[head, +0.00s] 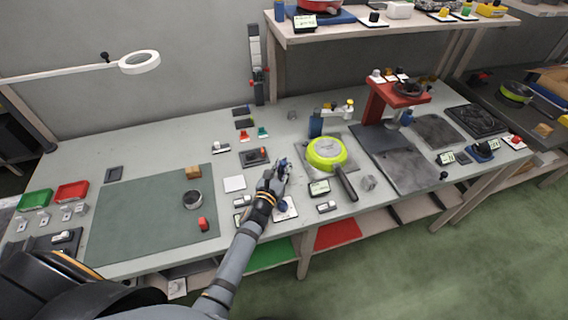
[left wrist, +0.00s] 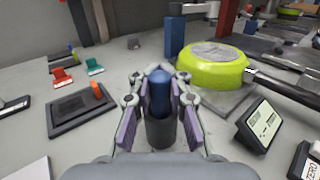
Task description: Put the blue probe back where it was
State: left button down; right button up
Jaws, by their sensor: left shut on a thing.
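The blue probe (left wrist: 158,92) stands upright between the fingers of my left gripper (left wrist: 158,78) in the left wrist view. Its top is blue and rounded; below it is a dark grey cylinder (left wrist: 161,132), and I cannot tell whether that is the probe's own body or a holder. In the head view my left gripper (head: 281,170) is over the middle of the bench, just left of the green pan (head: 326,152); the probe is mostly hidden there by the fingers. My left gripper is shut on the probe. My right gripper is not in view.
A small tilted display (head: 319,187) stands in front of the pan. A blue post (head: 315,127) rises behind it. A dark tray with an orange part (left wrist: 82,108) lies left of the gripper. A green mat (head: 150,220) covers the left bench. A red stand (head: 385,98) is at the back right.

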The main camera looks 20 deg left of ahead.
pick_arm(q)
jog(key=shift+f, duration=0.25)
jog(key=c, duration=1.2)
grip_release()
